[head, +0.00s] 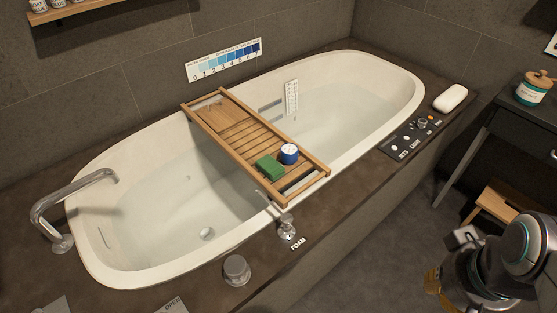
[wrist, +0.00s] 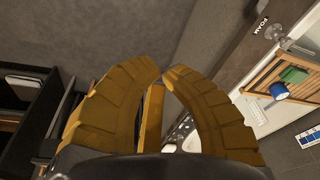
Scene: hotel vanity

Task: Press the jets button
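The dark control panel (head: 412,139) lies on the tub's right-hand ledge in the head view. It bears small pale buttons, a round knob and an orange spot. The word JETS (head: 403,155) is printed at its near end, beside the word LIGHT. A small pale button (head: 394,145) sits by JETS. My gripper (head: 432,281) is at the lower right of the head view, off the ledge and well apart from the panel. In the wrist view its yellow fingers (wrist: 164,70) curve together with tips almost meeting, and nothing is held. They hide part of the scene behind.
The bathtub (head: 84,205) holds a wooden tray (head: 240,125) with a green block (head: 270,168) and a blue-and-white jar (head: 289,154). White soap (head: 450,98) lies beyond the panel. A dark table (head: 490,115) and wooden stool (head: 495,205) stand right. Floor before the tub is clear.

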